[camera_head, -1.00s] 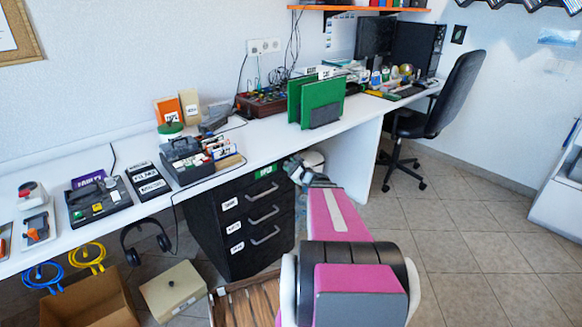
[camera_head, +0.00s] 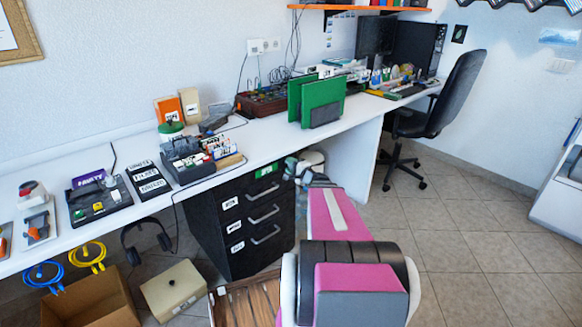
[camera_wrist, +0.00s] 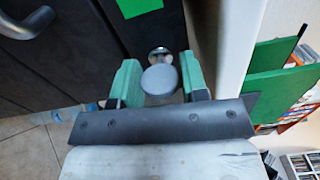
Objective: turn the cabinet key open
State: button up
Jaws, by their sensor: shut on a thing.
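The black drawer cabinet (camera_head: 228,205) stands under the desk, with a green label on its top drawer. In the wrist view its dark front (camera_wrist: 85,45) fills the upper left. A round silver lock (camera_wrist: 159,53) sits near the cabinet's edge. The key's grey round head (camera_wrist: 160,80) is in front of the lock, between the green fingers of my gripper (camera_wrist: 161,82). My gripper is shut on the key. In the head view my gripper (camera_head: 297,168) is at the cabinet's upper right corner, and the key cannot be made out there. All the drawers look closed.
The white desk (camera_head: 262,145) runs above the cabinet; green folders (camera_head: 306,100) stand on it. An open cardboard box (camera_head: 100,300) and a beige box (camera_head: 172,290) are on the floor at left. An office chair (camera_head: 440,110) stands at right. Floor right of my arm is clear.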

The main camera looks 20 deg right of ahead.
jog(key=shift+n, duration=0.5)
jog(key=o, duration=0.9)
jog(key=v, duration=1.1)
jog(key=shift+a, duration=0.1)
